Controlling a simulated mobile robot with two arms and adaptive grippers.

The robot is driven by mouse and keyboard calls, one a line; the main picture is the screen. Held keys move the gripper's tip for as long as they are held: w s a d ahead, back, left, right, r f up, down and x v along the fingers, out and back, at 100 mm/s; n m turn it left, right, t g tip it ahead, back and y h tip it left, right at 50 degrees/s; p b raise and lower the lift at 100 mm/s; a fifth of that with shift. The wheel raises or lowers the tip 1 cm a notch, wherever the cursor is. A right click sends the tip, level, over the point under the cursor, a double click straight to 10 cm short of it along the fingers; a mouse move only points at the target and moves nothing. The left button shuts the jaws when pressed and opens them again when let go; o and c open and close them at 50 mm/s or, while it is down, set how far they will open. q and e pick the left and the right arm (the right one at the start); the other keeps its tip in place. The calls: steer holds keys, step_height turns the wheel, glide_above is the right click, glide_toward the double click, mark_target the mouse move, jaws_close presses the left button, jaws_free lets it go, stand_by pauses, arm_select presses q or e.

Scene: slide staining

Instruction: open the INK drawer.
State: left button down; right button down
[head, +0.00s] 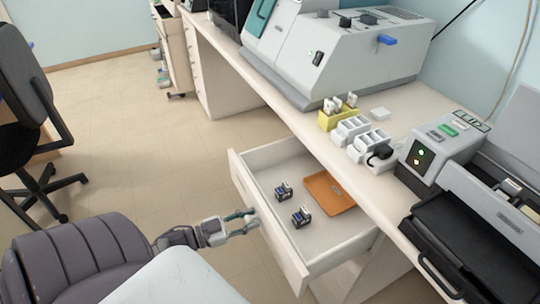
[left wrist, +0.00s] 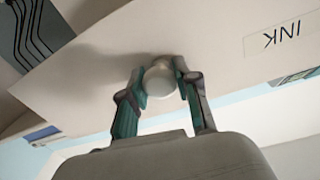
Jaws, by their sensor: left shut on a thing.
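The INK drawer (head: 268,232) stands pulled out from under the bench in the head view. Inside it lie small dark ink bottles (head: 301,217) and an orange tray (head: 329,192). In the left wrist view the drawer front (left wrist: 215,62) carries an INK label (left wrist: 284,39), seen upside down, and a round pale knob (left wrist: 160,79). My left gripper (head: 252,220) is at the outer face of the drawer front; in the left wrist view its fingers (left wrist: 161,88) are shut around the knob. My right gripper is not in view.
The bench (head: 287,123) holds a large grey machine (head: 347,55), a yellow rack (head: 338,115), white racks (head: 362,138) and a device with lit lamps (head: 437,150). A dark chair (head: 30,110) stands at the left. The floor between is clear.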

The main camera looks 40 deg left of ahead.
arm_select(q)
steer(key=p+v, duration=0.1)
steer(key=v, duration=0.6)
steer(key=shift+s, duration=0.35)
steer(key=c, duration=0.8)
jaws_free()
steer(key=v, duration=1.2)
